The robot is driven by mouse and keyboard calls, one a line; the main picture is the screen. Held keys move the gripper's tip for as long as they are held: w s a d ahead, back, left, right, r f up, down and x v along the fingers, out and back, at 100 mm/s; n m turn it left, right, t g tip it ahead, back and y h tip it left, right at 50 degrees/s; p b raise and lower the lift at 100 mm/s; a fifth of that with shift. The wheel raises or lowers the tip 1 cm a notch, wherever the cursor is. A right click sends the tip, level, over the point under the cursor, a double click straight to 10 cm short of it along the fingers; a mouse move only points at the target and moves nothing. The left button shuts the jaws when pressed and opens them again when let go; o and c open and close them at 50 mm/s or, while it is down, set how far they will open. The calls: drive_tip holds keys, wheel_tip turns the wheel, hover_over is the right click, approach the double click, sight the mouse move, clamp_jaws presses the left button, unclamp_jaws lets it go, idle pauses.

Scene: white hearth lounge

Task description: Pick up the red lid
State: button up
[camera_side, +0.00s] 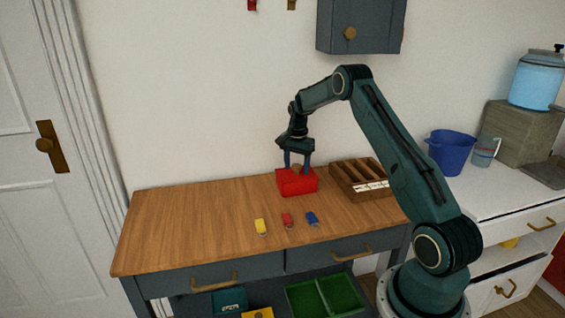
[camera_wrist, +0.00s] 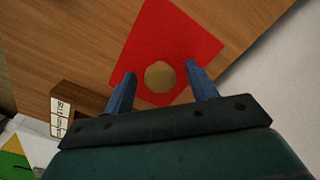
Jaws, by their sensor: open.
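The red lid (camera_side: 297,181) is on a red box-like body at the back of the wooden table, and its round tan knob (camera_wrist: 160,77) shows in the wrist view on the red square top (camera_wrist: 168,38). My gripper (camera_side: 298,168) is above the lid, pointing down. In the wrist view its two blue fingers (camera_wrist: 162,84) stand apart on either side of the knob, with gaps between them and it. Whether the fingertips touch the red top I cannot tell.
A wooden compartment tray (camera_side: 362,178) with white labels stands just right of the lid. Small yellow (camera_side: 261,227), red (camera_side: 287,220) and blue (camera_side: 312,219) items lie in front. The table's left part (camera_side: 185,220) is clear. The wall is close behind.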

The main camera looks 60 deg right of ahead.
sight(297, 165)
drive_tip(key=c, duration=1.1)
drive_tip(key=shift+o, duration=0.2)
drive_tip(key=shift+r, duration=0.15)
wheel_tip(297, 165, up, 20)
